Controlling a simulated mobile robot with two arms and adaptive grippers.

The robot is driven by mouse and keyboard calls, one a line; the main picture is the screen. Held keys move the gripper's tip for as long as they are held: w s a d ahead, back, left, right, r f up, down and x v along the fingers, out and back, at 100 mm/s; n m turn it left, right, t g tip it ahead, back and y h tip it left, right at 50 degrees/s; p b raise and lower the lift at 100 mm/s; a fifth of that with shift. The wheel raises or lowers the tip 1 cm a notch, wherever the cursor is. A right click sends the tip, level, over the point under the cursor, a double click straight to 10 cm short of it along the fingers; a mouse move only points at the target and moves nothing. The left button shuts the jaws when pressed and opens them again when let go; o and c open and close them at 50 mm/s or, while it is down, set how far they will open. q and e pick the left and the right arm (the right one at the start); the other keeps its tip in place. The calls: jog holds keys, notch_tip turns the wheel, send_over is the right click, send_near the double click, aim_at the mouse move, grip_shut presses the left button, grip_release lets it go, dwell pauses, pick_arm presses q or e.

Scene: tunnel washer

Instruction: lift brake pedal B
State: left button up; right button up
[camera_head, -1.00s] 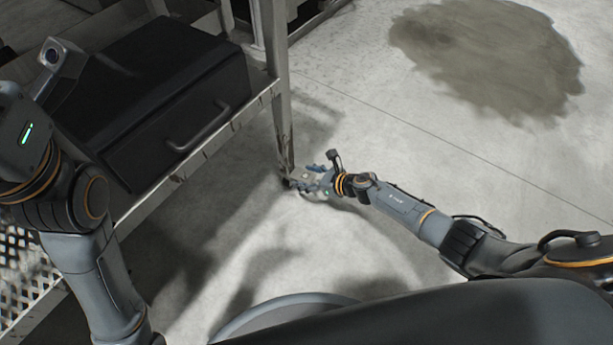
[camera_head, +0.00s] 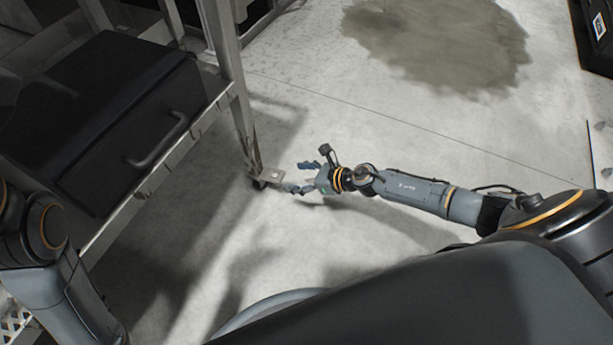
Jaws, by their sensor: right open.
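Brake pedal B (camera_head: 270,175) is a small, light metal plate low at the foot of the cart's near leg, just above the floor. My right gripper (camera_head: 297,177) is to the right of the pedal, with its fingers apart and pointing left towards it. One finger lies close to the pedal's right edge; I cannot tell whether it touches. Nothing shows between the fingers. My left arm shows at the lower left, but its gripper is out of the picture.
The metal cart (camera_head: 240,110) carries a black case (camera_head: 105,120) with a handle. A dark wet patch (camera_head: 437,45) lies on the concrete floor at the back. A black box (camera_head: 596,35) stands at the top right.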

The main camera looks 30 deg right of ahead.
jog(key=v, duration=0.3)
jog(key=shift+s, duration=0.1)
jog(key=shift+r, duration=0.15)
dwell(0.4)
